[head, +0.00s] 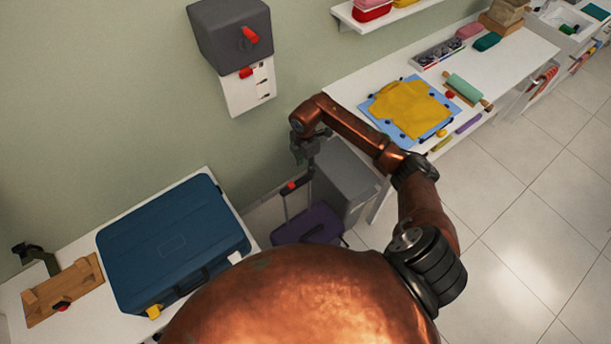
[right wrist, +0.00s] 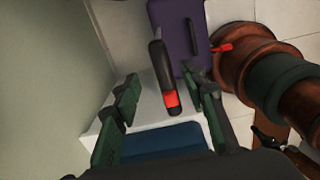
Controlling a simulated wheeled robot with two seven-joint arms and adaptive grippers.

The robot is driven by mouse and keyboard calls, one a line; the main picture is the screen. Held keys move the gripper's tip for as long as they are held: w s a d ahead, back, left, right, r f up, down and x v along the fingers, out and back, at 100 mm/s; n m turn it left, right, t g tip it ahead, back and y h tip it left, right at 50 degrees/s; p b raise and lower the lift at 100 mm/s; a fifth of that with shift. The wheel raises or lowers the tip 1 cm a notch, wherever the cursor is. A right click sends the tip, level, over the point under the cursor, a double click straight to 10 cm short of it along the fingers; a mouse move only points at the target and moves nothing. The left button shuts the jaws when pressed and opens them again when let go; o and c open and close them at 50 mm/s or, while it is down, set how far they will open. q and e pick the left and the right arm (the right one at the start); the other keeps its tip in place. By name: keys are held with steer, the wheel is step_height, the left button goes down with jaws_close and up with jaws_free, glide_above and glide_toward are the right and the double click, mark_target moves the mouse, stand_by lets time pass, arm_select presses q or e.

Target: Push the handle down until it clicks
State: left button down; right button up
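The purple suitcase (head: 308,224) stands on the floor between the two white tables. My left gripper is not in view.
A grey bin-like box (head: 343,180) stands close right of the suitcase. A blue case (head: 172,240) lies on the left table. A grey wall box with a red lever (head: 230,35) hangs above.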

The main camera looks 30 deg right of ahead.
mark_target(305, 177)
step_height(305, 177, down, 7)
steer(key=shift+f+p, duration=0.2)
steer(key=shift+p, duration=0.25)
steer(key=shift+c, duration=0.7)
jaws_close()
